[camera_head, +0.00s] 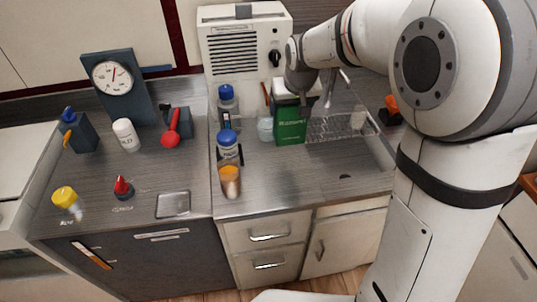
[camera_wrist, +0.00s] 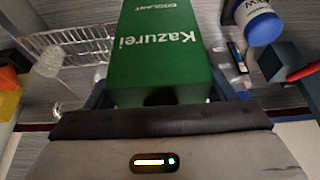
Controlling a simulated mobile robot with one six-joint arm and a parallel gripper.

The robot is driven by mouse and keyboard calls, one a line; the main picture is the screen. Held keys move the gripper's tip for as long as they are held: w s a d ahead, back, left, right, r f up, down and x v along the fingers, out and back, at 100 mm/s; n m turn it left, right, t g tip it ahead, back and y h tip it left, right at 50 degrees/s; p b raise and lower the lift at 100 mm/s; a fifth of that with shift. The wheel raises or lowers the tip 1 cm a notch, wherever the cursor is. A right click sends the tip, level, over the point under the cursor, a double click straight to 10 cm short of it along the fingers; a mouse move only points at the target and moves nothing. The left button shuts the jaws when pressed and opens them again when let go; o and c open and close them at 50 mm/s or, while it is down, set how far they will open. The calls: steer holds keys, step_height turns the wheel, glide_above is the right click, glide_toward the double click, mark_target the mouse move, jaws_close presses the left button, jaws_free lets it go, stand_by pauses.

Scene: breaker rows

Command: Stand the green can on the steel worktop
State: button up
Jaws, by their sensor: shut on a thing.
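The green can (camera_head: 290,127) is a boxy green container with white lettering. It is upright at the back of the steel worktop (camera_head: 285,190), beside the wire rack. In the wrist view the can (camera_wrist: 165,45) fills the middle, with "Kazurei" and "COOLANT" on it. My gripper (camera_head: 298,92) is shut on the can near its top, with a finger on each side. I cannot tell whether the can's base touches the worktop; its far side is hidden.
A wire rack (camera_head: 340,126) is right of the can. A clear bottle (camera_head: 265,128), a blue-capped bottle (camera_head: 228,106), a blue-lidded jar (camera_head: 228,145) and an orange-filled cup (camera_head: 230,180) stand to its left. The front middle of the worktop is clear.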

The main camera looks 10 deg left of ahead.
mark_target(289, 133)
steer(key=f, duration=0.5)
steer(key=shift+w+f+p, duration=0.2)
steer(key=shift+f+p, duration=0.15)
steer(key=shift+s+f, duration=0.1)
steer(key=shift+f, duration=1.85)
steer(key=shift+f, duration=0.2)
steer(key=o, duration=1.6)
steer(key=shift+c, duration=0.2)
steer(key=shift+r, duration=0.1)
